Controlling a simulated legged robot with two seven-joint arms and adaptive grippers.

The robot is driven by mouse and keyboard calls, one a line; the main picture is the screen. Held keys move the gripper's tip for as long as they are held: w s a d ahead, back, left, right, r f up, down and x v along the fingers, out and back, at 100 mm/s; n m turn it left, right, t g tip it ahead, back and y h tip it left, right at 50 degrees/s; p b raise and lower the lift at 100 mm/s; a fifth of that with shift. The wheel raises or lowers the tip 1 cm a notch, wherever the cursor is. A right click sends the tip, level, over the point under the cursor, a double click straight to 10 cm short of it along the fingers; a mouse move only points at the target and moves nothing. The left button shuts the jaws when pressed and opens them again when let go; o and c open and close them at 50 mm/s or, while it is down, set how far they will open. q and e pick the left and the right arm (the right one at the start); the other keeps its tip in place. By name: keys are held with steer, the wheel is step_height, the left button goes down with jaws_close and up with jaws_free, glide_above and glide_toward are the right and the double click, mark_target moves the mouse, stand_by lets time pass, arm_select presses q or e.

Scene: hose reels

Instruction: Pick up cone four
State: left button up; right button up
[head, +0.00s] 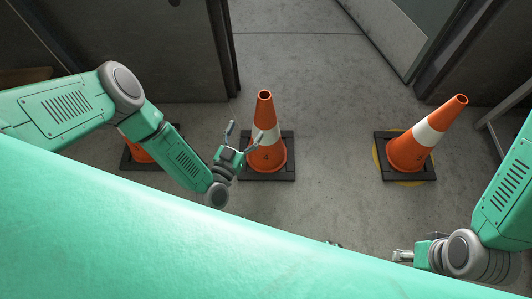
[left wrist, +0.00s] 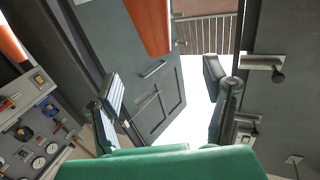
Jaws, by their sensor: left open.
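Cone four (head: 265,152) is orange with a white band and a "4" on its lower part. It stands upright on a dark square base in the middle of the head view. My left gripper (head: 245,133) is open and empty at the cone's left side, its fingers pointing up in the picture and one overlapping the cone's edge. I cannot tell whether it touches. In the left wrist view the open fingers (left wrist: 163,88) frame empty space, with an orange cone surface (left wrist: 150,22) beyond them at the top. My right gripper (head: 403,256) is low on the right, away from the cone.
Another orange cone (head: 408,150) stands on a dark base over a yellow floor ring at right. A third cone (head: 143,151) is partly hidden behind my left arm. Dark walls (head: 150,60) flank an open doorway. Grey floor (head: 335,120) is clear between the cones.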

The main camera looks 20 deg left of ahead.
mark_target(262, 106)
arm_select(q)
steer(key=w, duration=0.2)
steer(key=w+b, duration=0.1)
steer(key=w, duration=0.2)
steer(key=w+b, duration=0.1)
steer(key=w, duration=0.1)
steer(key=shift+w+d+f, duration=0.15)
steer(key=shift+w+d, duration=0.05)
steer(key=shift+d, duration=0.15)
steer(key=shift+w+d+b, duration=0.4)
steer(key=shift+w, duration=0.15)
steer(key=w, duration=0.1)
steer(key=w+b, duration=0.2)
steer(key=shift+w+d+f, duration=0.1)
steer(key=shift+w+d, duration=0.15)
steer(key=shift+d, duration=0.05)
steer(key=shift+w+a, duration=0.15)
steer(key=shift+w, duration=0.35)
steer(key=shift+d, duration=0.2)
jaws_close()
steer(key=shift+w+r, duration=0.1)
steer(key=shift+r, duration=0.2)
